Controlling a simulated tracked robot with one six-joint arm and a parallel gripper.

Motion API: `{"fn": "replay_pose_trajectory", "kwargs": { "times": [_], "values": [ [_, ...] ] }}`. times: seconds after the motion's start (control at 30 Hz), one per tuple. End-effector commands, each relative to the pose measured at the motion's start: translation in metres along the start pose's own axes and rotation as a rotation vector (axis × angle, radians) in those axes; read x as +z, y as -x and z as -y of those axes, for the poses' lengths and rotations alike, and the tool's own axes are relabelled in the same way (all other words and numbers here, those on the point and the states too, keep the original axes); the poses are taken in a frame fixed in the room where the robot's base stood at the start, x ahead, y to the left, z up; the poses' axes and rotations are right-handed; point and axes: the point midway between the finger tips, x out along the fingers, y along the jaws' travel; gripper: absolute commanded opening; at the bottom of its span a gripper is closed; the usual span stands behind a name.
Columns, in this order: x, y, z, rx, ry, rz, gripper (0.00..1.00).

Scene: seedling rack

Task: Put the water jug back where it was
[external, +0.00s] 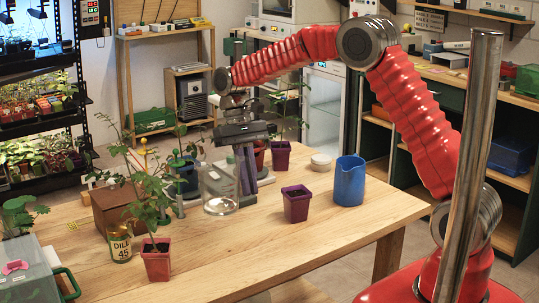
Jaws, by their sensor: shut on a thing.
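My gripper (243,172) is at the middle of the table, pointing down, with its jaws shut. It is at the right side of a clear jug (220,188), which stands upright and looks partly see-through. The jaws overlap the jug's right side, where its handle seems to be, and I take it to be held there. The exact grip is hidden. I cannot tell whether the jug's base touches the table. A blue pitcher-like cup (349,181) stands upright on the table to the right, apart from my gripper.
A purple pot (295,205) stands between the jug and the blue cup. A potted seedling (156,260), a tin marked DILL (120,245) and a brown box (112,207) are at the left. A white lid (320,162) lies behind. The table's front right (310,250) is clear.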

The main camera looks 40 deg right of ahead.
Motion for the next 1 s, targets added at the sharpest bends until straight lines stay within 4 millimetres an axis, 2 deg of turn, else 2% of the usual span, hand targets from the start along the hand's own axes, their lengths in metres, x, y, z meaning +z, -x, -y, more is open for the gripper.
{"fn": "replay_pose_trajectory", "kwargs": {
  "times": [0.13, 0.47, 0.87, 1.0],
  "values": [
    [-0.004, -0.01, -0.001, 0.001, 0.0, 0.004, 0.0],
    [-0.021, -0.053, -0.003, 0.0, -0.001, 0.003, 0.0],
    [-0.024, -0.058, -0.003, 0.0, 0.0, 0.001, 0.0],
    [-0.028, -0.068, -0.004, 0.001, 0.0, 0.003, 0.0]
  ]
}}
